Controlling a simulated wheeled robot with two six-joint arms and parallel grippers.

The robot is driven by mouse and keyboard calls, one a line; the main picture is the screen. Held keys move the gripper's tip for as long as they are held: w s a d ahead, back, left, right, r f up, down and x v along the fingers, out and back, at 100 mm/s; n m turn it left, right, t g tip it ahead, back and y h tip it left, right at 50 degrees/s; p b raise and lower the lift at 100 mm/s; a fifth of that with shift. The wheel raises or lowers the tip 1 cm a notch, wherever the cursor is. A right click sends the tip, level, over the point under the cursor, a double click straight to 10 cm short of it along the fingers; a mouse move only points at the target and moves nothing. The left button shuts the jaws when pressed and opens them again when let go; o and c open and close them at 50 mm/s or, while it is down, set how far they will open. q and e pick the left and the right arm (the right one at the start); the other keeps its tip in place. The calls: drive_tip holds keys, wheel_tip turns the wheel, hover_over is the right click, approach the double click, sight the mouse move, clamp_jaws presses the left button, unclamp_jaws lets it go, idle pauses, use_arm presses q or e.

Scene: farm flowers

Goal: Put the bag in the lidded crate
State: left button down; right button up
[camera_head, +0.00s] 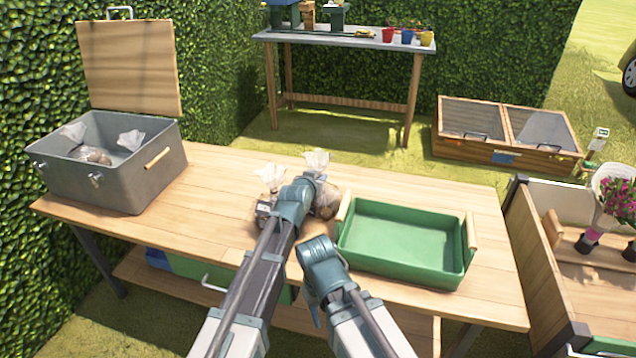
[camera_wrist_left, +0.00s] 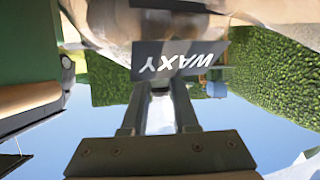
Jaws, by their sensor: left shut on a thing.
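The lidded crate (camera_head: 120,175) is grey metal, at the left end of the table, with its wooden lid (camera_head: 130,62) standing open. Two clear bags (camera_head: 92,155) show inside it. Two more clear bags with brown contents are beside my left gripper (camera_head: 298,192): one on its left (camera_head: 265,210) and one on its right (camera_head: 327,200). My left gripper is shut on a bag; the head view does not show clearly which. In the left wrist view a dark label reading "WAXY" (camera_wrist_left: 180,60) is at the fingertips, below a bag (camera_wrist_left: 110,20). My right gripper (camera_head: 318,250) hangs near the table front; its fingers are hidden.
A green tray (camera_head: 400,280) with wooden handles stands right of the bags, empty. The wooden table (camera_head: 210,195) is clear between crate and bags. A flower cart (camera_head: 570,280) is at the right. A back bench (camera_head: 345,38) holds small pots.

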use_arm(q)
drive_tip(key=shift+r, duration=0.1)
drive_tip(key=c, duration=1.1)
unclamp_jaws()
drive_tip(key=o, duration=0.4)
